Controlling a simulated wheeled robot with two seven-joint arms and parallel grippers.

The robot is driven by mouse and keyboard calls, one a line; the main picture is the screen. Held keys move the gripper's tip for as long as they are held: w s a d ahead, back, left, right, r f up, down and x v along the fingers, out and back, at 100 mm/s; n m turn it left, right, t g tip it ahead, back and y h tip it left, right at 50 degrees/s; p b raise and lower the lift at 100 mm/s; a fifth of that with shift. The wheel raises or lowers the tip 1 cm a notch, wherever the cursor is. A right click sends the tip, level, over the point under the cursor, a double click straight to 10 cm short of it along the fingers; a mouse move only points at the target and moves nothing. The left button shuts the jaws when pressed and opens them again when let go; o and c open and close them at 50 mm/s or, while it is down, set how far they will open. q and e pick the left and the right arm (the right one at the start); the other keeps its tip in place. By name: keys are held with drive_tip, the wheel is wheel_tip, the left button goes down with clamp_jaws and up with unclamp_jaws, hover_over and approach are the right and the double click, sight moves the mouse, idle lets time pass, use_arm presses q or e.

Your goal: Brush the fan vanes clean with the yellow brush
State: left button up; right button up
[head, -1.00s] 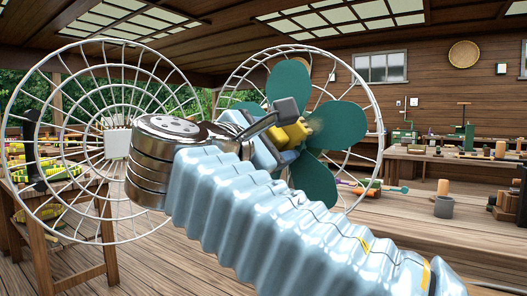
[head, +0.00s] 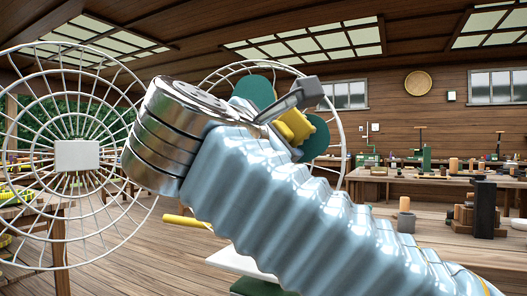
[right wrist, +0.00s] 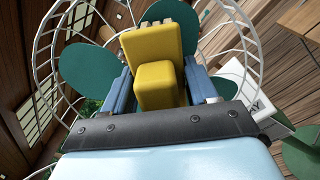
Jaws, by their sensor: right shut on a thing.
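My right gripper (right wrist: 160,88) is shut on the yellow brush (right wrist: 153,60), whose blocky body stands between its blue fingers. In the head view the brush (head: 294,127) shows just past my arm, in front of the fan. The fan has dark green vanes (head: 318,140) inside a white wire guard (head: 341,150). My arm hides the hub and most vanes there. In the right wrist view, vanes (right wrist: 90,72) show on both sides of the brush. The brush overlaps the fan, but I cannot tell whether it touches a vane. My left gripper is out of view.
A round white wire grille with a square centre plate (head: 77,155) stands at the left. A wooden bench (head: 440,178) with tools and cylinders stands at the right. Wooden floor lies open between.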

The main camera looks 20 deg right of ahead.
drive_tip(key=shift+s+d, duration=0.1)
drive_tip(key=shift+d, duration=0.15)
drive_tip(key=shift+w+a, duration=0.3)
drive_tip(key=shift+w+a+f+p, duration=0.2)
drive_tip(key=shift+w+a, duration=0.15)
drive_tip(key=shift+w, duration=0.15)
drive_tip(key=shift+w+a+f+p, duration=0.15)
drive_tip(key=shift+w+a, duration=0.2)
drive_tip(key=shift+w, duration=0.1)
drive_tip(key=shift+c, duration=0.4)
drive_tip(key=w+a+f+p, duration=0.2)
drive_tip(key=w+a, duration=0.3)
drive_tip(key=shift+w+a+f, duration=0.2)
drive_tip(key=shift+w+f, duration=0.15)
drive_tip(key=v, duration=0.6)
drive_tip(key=shift+s+a, duration=0.1)
